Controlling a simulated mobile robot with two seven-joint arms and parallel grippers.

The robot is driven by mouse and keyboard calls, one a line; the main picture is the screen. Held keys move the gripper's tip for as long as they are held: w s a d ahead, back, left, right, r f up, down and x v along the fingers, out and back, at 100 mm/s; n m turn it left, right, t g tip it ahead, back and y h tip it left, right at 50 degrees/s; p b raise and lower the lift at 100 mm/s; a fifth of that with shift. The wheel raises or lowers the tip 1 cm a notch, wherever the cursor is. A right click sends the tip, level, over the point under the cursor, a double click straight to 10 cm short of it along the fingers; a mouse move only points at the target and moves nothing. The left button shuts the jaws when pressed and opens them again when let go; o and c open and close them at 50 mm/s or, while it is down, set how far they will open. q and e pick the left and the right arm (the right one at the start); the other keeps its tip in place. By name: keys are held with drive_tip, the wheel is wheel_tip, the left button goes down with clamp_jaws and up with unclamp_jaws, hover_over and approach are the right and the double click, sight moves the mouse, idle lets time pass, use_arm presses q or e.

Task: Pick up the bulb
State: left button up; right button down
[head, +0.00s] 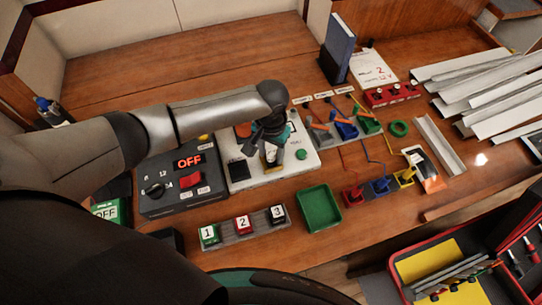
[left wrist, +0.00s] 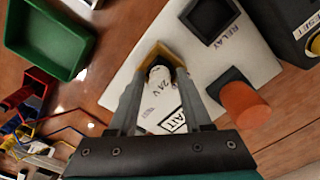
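The bulb (left wrist: 158,73) is a small whitish rounded thing in the left wrist view. It sits at a yellow-edged socket (left wrist: 152,50) on the white panel (left wrist: 118,92). My left gripper (left wrist: 157,82) is open, with one finger on each side of the bulb and some room between them. In the head view my left gripper (head: 271,160) points down over the white panel (head: 240,182) and hides most of the bulb and socket. My right gripper is not in view.
A black square marked RELAY (left wrist: 210,17) and an orange-topped post (left wrist: 245,102) stand close to the fingers. A green tray (head: 320,209), numbered blocks (head: 243,224) and a control box reading OFF (head: 180,180) surround the panel. Metal strips (head: 490,85) lie at right.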

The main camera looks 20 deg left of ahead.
use_arm(q)
clamp_jaws()
drive_tip(key=shift+r, duration=0.15)
